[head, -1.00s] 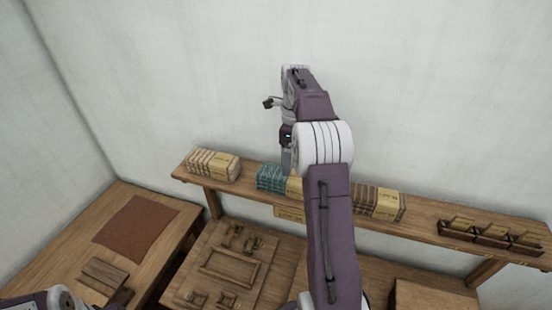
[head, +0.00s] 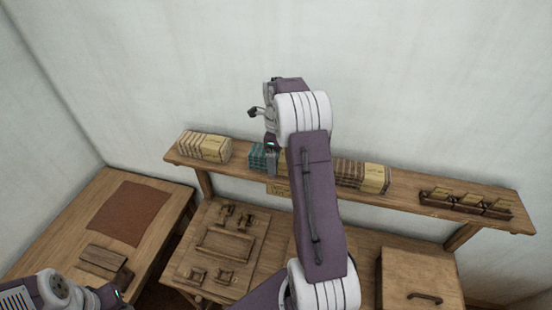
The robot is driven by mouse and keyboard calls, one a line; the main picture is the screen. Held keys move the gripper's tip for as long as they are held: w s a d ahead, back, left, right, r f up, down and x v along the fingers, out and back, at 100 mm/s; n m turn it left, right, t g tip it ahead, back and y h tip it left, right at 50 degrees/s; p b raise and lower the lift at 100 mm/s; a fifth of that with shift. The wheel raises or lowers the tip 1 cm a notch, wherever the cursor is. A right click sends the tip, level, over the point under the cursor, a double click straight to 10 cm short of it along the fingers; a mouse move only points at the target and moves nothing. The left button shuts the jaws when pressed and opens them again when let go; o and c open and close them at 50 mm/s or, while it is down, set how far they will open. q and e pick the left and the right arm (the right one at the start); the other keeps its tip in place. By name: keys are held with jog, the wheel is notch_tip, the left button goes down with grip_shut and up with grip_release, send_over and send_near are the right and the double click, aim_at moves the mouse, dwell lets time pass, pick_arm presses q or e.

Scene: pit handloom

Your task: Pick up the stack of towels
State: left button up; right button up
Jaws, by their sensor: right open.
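Three folded towel stacks with tan bands lie in a row on the wooden wall shelf (head: 410,188). A cream stack (head: 199,147) is at the left, a teal stack (head: 257,157) in the middle and a brown stack (head: 352,172) at the right. My right gripper (head: 271,164) is open and points down, its grey finger in front of the teal stack in the picture. I cannot tell whether it touches. My right arm hides the teal stack's right part. Part of my left arm shows at the lower left; its fingers are out of view.
A wooden rack (head: 467,203) with several small holders stands at the shelf's right end. Below are a board (head: 221,245) with wooden parts, a lidded box (head: 420,282) and a left table with a brown mat (head: 126,212) and wooden block (head: 104,261). The wall above the shelf is bare.

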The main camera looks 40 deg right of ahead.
jog(key=shift+s, duration=0.25)
jog(key=shift+d, duration=0.15)
jog(key=c, duration=0.4)
jog(key=shift+d, duration=0.1)
jog(key=c, duration=0.6)
jog(key=shift+w, duration=0.15)
jog(key=c, duration=0.6)
jog(key=shift+w+r+b, duration=0.15)
jog(key=shift+r+b, duration=0.25)
jog(key=shift+r, duration=0.05)
notch_tip(320, 180, up, 3)
jog(key=shift+w+f+b, duration=0.1)
jog(key=shift+b, duration=0.5)
jog(key=s+d+r+b, duration=0.1)
jog(key=s+r+b, duration=0.3)
jog(key=s+r, duration=0.3)
jog(key=s, duration=0.5)
jog(key=shift+d+r, duration=0.15)
jog(key=shift+d, duration=0.05)
